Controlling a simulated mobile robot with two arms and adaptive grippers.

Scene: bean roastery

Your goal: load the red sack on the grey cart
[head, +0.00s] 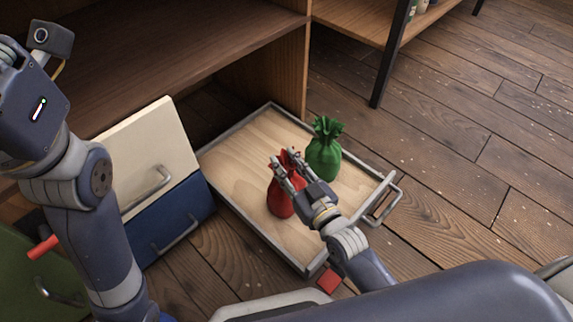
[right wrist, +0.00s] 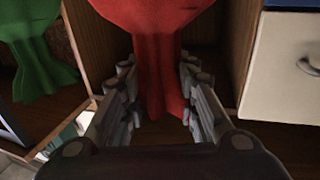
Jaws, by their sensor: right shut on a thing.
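The red sack (head: 281,203) is upright over the wooden floor of a shallow grey-rimmed tray (head: 236,200) with a grey handle at its right end. I cannot tell whether this tray is the grey cart or a pulled-out drawer, or whether the sack touches its floor. My right gripper (head: 284,157) is shut on the sack's gathered neck. In the right wrist view the red sack (right wrist: 165,50) sits between both fingers. My left arm comes in at the left; its fingers are outside the picture.
A green sack (head: 323,160) stands in the same tray, close right of my right gripper. A cream drawer front (head: 150,150) and a blue one (head: 180,222) are left of the tray. A wooden shelf unit (head: 180,40) rises behind.

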